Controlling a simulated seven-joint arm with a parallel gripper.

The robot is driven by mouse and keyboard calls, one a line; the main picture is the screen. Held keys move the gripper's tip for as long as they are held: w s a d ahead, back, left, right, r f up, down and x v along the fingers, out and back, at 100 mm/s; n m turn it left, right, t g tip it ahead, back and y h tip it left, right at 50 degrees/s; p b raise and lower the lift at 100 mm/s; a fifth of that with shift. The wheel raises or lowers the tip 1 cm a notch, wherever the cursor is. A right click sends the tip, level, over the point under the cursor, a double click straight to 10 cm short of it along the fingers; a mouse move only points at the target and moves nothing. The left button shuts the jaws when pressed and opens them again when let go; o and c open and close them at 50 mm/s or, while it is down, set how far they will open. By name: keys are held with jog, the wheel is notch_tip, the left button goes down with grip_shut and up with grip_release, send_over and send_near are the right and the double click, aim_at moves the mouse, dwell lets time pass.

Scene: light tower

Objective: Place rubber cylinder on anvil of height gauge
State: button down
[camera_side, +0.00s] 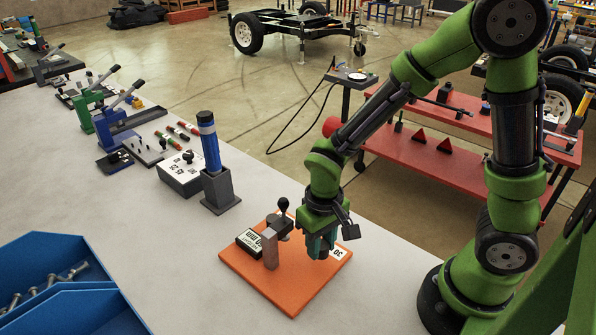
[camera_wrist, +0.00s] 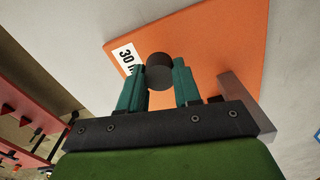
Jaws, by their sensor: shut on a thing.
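My gripper (camera_side: 320,247) hangs low over the right part of the orange base plate (camera_side: 287,297). In the wrist view its teal fingers (camera_wrist: 167,84) are shut on a dark rubber cylinder (camera_wrist: 160,68). The fingers mostly hide the cylinder in the side view. The height gauge (camera_side: 284,222), with a black knob and a digit display (camera_side: 249,241), stands on the plate to the left of my gripper. A grey-brown block (camera_side: 271,253) stands upright in front of it; whether this is the anvil, I cannot tell. A white "30" label (camera_side: 338,253) lies on the plate beside my gripper.
A blue light tower (camera_side: 209,145) on a dark base stands behind the plate to the left. A white box (camera_side: 180,177) and clamp tools sit farther back. Blue bins (camera_side: 52,258) with bolts are at front left. The pale table between is clear.

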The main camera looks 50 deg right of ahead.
jog(key=shift+n, duration=0.5)
jog(key=r, duration=0.8)
jog(key=shift+w+r, duration=0.2)
jog(key=shift+r, duration=0.15)
jog(key=w+d+r+n, duration=0.2)
jog(key=w+d+r, duration=0.2)
jog(key=w+r, duration=0.1)
jog(key=m, duration=0.2)
send_over(322, 245)
notch_tip(322, 245, down, 5)
jog(key=shift+w+f, duration=0.1)
jog(key=shift+f+m, duration=0.25)
jog(key=shift+m, duration=0.05)
jog(key=shift+f, duration=0.1)
notch_tip(322, 245, down, 10)
jog(key=shift+r, duration=0.25)
